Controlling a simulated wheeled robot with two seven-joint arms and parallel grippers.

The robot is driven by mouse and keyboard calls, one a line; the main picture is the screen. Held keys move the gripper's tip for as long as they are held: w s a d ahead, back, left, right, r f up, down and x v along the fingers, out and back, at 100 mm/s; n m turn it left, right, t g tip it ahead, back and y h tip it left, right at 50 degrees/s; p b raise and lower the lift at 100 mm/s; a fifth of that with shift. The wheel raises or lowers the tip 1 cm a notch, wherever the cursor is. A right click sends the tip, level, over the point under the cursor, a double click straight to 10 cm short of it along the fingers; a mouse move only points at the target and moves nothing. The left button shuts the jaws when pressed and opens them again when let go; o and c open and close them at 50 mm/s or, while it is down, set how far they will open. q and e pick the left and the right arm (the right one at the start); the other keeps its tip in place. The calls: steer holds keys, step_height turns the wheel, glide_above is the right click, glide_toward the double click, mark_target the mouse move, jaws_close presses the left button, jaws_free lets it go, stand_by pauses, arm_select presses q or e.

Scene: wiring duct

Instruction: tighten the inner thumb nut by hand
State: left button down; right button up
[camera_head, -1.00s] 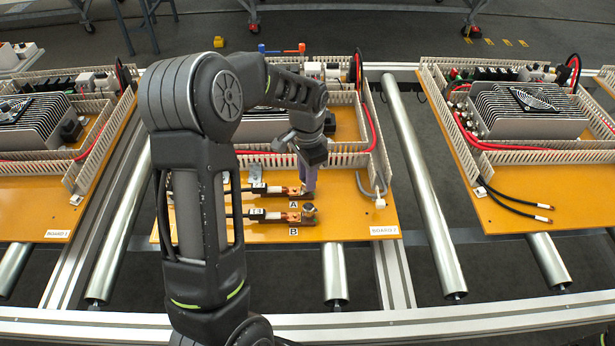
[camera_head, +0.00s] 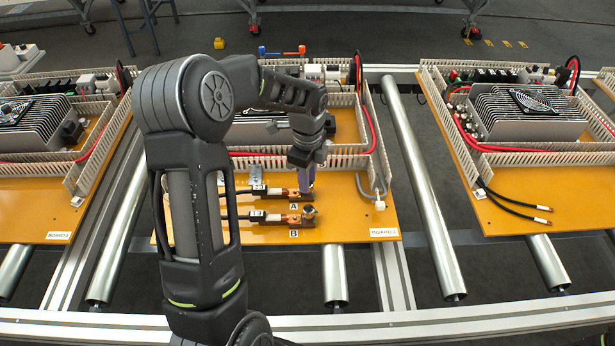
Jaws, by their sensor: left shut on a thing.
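Board 2 (camera_head: 345,226) is an orange panel on the rollers in the middle. Two black cables with copper lugs end at terminals marked A and B. My left gripper (camera_head: 306,188) points down at the inner terminal, A (camera_head: 293,206), and is shut. The inner thumb nut is hidden between its fingers, and the jaws appear to be on it. The outer thumb nut (camera_head: 309,211) shows at terminal B (camera_head: 293,233), with the copper lug (camera_head: 293,219) beside it. My right gripper is not in view.
A slotted duct wall (camera_head: 262,161) runs just behind the terminals. A grey cable loop (camera_head: 372,190) is right of the gripper. A heat-sink board (camera_head: 530,110) lies to the right, another on the left. A blue and red tool (camera_head: 281,52) lies at the back.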

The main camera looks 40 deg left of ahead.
arm_select(q)
steer(key=shift+w+a+r+m, duration=0.1)
steer(key=shift+r+m, duration=0.05)
steer(key=shift+m, duration=0.5)
steer(key=shift+w+a+r+m, duration=0.1)
steer(key=shift+m, duration=0.55)
steer(key=shift+d, duration=0.1)
steer(key=c, duration=1.5)
jaws_free()
steer(key=o, duration=0.3)
steer(key=shift+s+f, duration=0.15)
steer(key=shift+o, duration=0.2)
steer(key=shift+d, duration=0.1)
step_height(320, 180, up, 8)
steer(key=shift+f, duration=0.1)
